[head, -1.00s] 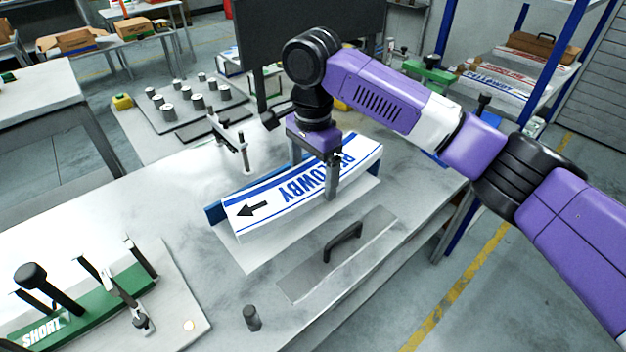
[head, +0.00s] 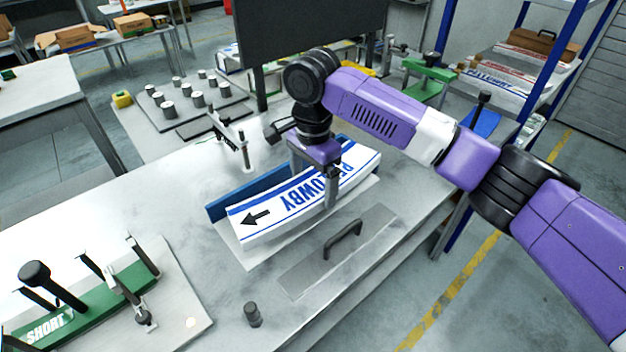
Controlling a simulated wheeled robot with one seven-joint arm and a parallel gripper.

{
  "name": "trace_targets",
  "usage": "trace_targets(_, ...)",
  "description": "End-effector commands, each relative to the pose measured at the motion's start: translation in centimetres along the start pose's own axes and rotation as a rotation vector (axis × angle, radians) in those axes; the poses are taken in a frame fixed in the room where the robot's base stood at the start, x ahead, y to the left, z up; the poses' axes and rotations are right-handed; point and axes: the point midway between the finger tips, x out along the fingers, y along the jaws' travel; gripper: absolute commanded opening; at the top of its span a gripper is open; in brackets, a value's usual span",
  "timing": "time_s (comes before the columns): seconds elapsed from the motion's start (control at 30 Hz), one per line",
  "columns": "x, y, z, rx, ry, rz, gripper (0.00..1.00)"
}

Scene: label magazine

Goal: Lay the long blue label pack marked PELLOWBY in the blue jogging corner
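The long white label pack (head: 250,228) has blue stripes, a black arrow and blue PELLOWBY lettering, partly covered by my gripper. It is bowed along its length. My gripper (head: 315,180) is shut across its width, one finger on each long side. The blue jogging corner (head: 232,203) shows as a low blue wall along the pack's far side, with a pale plate (head: 252,256) below the pack. A strip of blue wall is visible behind the pack. The pack's right end is partly behind my gripper, and I cannot tell whether its underside touches the plate.
A grey plate with a black handle (head: 343,240) lies in front of the corner. A green SHORT fixture (head: 95,305) with upright posts is at lower left. A small dark knob (head: 252,314) stands near the front edge. A dark panel (head: 310,35) rises behind.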

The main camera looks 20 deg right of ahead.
Motion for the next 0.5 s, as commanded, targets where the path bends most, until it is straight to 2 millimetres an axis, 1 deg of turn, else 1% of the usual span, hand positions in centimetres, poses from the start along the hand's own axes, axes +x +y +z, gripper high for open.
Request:
trace_targets(0.03, 0.0, 0.0, 0.0, 0.000, 0.000, 0.000, 0.97)
trace_targets(0.07, 0.0, 0.0, 0.0, 0.000, 0.000, 0.000, 1.00)
trace_targets(0.33, -0.1, 0.0, 0.0, 0.000, 0.000, -0.001, 1.00)
trace_targets(0.5, -1.1, -0.1, -0.1, -0.001, 0.003, -0.002, 1.00)
